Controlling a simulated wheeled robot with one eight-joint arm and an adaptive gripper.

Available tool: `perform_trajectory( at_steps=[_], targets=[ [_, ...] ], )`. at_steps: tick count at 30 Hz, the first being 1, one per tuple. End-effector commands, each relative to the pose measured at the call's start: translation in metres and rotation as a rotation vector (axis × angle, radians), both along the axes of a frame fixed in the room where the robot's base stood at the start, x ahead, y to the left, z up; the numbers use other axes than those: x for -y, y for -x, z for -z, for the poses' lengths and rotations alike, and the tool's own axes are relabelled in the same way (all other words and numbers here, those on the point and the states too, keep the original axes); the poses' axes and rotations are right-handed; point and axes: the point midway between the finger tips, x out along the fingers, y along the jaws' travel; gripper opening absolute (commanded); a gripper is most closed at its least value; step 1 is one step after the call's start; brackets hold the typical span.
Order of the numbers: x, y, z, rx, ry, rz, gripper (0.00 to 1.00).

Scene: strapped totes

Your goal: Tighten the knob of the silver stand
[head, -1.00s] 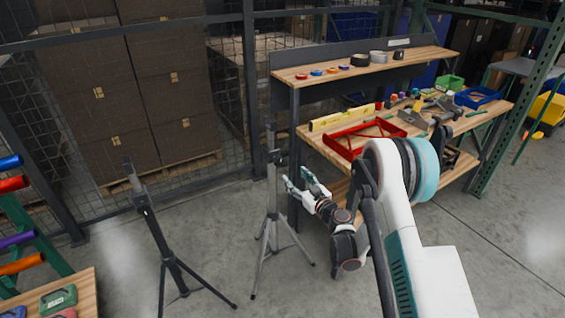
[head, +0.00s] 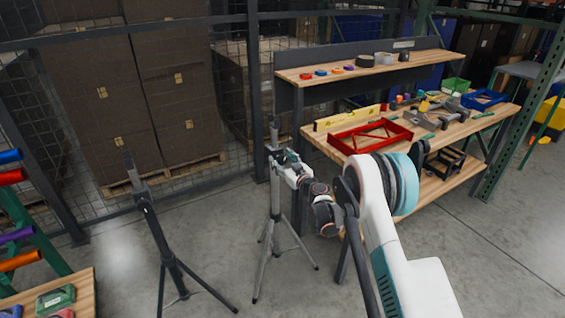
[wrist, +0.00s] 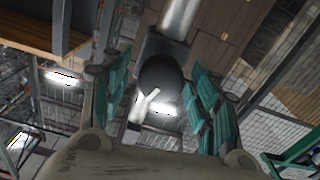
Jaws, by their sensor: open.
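The silver stand (head: 275,215) stands upright on its tripod legs in front of the workbench in the head view. In the wrist view its silver pole (wrist: 181,18) runs up from a dark collar, and a round black knob (wrist: 160,76) faces the camera. My gripper (head: 282,160) is at the collar near the top of the stand. In the wrist view my gripper (wrist: 160,100) is open, with one teal-padded finger on each side of the knob. I see gaps between the pads and the knob. In the head view the knob is hidden behind my gripper.
A black stand (head: 160,240) stands to the left. The workbench (head: 440,135) at the right holds a red frame (head: 370,136), a yellow level and tools. A mesh fence and stacked boxes (head: 170,95) are behind. Open floor lies between the stands.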

Motion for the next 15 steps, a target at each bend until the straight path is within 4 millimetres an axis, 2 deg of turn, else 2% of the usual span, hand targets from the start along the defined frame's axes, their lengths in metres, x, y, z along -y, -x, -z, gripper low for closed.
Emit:
perform_trajectory(
  at_steps=[5,6,11,12,15],
  targets=[
    [-0.0001,0.0001,-0.0002,0.0,0.0,0.0,0.56],
    [-0.0001,0.0001,-0.0002,0.0,0.0,0.0,0.51],
    [0.0,0.0001,-0.0001,0.0,0.0,0.0,0.15],
    [0.0,0.0001,-0.0001,0.0,0.0,0.0,0.11],
    [0.0,0.0001,-0.0001,0.0,0.0,0.0,0.11]
  ],
)
